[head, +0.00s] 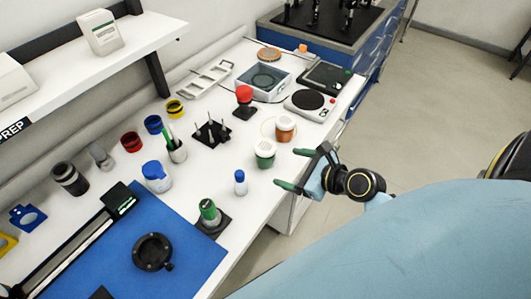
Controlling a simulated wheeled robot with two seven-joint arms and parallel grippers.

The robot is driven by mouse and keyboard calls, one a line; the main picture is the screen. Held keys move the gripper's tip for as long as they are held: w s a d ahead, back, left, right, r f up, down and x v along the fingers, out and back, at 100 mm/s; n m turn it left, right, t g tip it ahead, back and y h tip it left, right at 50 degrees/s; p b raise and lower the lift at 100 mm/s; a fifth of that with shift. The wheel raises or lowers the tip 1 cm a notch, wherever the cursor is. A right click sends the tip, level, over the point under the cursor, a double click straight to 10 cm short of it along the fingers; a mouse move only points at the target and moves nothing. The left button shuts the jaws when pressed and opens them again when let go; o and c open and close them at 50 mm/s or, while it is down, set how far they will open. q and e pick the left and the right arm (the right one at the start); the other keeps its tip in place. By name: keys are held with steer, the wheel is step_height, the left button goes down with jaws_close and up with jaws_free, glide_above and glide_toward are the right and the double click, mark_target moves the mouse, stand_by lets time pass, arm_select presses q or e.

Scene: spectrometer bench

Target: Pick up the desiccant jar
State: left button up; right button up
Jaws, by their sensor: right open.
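Two white-lidded jars stand upright near the table's right edge. One has an orange-brown body (286,132), and the other has a green body (265,158) a little nearer to me. No label is readable, so I cannot tell for sure which is the desiccant jar. My right gripper (296,169) comes in from the right, open and empty. Its dark green fingertips point left, just right of and below the green jar and apart from it. My left gripper is not in view.
A small blue-capped bottle (240,182) stands left of the gripper, and a green-topped item on a black base (209,215) sits closer. A hotplate (310,104) and a red-topped item (244,98) are farther back. A blue mat (190,262) covers the near table.

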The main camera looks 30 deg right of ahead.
mark_target(262, 148)
steer(key=w+f+m, duration=0.1)
steer(key=w, duration=0.3)
steer(key=w+f+m, duration=0.1)
steer(key=w, duration=0.3)
steer(key=w+a+f+m+b, duration=0.1)
steer(key=w+f, duration=0.1)
steer(key=w, duration=0.2)
steer(key=shift+w+a+f+t+h, duration=0.1)
steer(key=shift+w+t+h, duration=0.2)
steer(key=shift+w+t, duration=0.1)
steer(key=c, duration=1.1)
